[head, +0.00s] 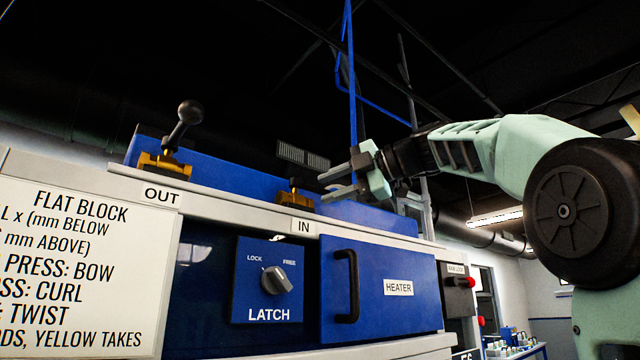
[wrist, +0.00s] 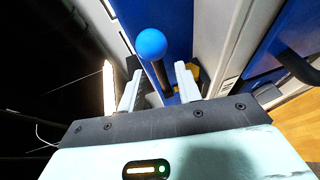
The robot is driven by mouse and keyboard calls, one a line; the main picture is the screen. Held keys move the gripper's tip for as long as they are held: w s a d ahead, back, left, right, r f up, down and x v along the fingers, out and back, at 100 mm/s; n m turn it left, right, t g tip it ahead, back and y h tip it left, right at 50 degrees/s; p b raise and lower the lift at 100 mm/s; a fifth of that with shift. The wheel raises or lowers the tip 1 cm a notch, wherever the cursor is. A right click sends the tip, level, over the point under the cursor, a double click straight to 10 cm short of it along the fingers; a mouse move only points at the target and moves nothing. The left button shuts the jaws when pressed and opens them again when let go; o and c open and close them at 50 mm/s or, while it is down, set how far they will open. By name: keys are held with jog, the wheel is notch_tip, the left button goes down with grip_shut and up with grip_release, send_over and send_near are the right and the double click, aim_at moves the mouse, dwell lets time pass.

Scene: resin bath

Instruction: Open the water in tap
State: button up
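The water in tap has a brass body (head: 293,198) on the ledge above the IN label (head: 303,226). Its lever shows in the wrist view as a dark stem with a blue ball (wrist: 150,44) at the end. In the head view the ball and most of the lever are not visible. My gripper (head: 326,187) is just right of the tap body, its fingers pointing left towards it. In the wrist view my gripper (wrist: 159,70) is open, with the lever stem between the fingers and gaps on both sides. I cannot see contact.
The OUT tap (head: 167,163) stands further left, its black-knobbed lever (head: 189,113) tilted upward. Below the ledge are a LATCH dial (head: 276,281) and a blue HEATER door (head: 382,318) with a black handle (head: 347,286). A white text sign (head: 80,265) is at the left.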

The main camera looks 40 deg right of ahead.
aim_at(323, 190)
jog(key=shift+p+x, duration=0.45)
jog(key=shift+x, duration=1.1)
grip_shut()
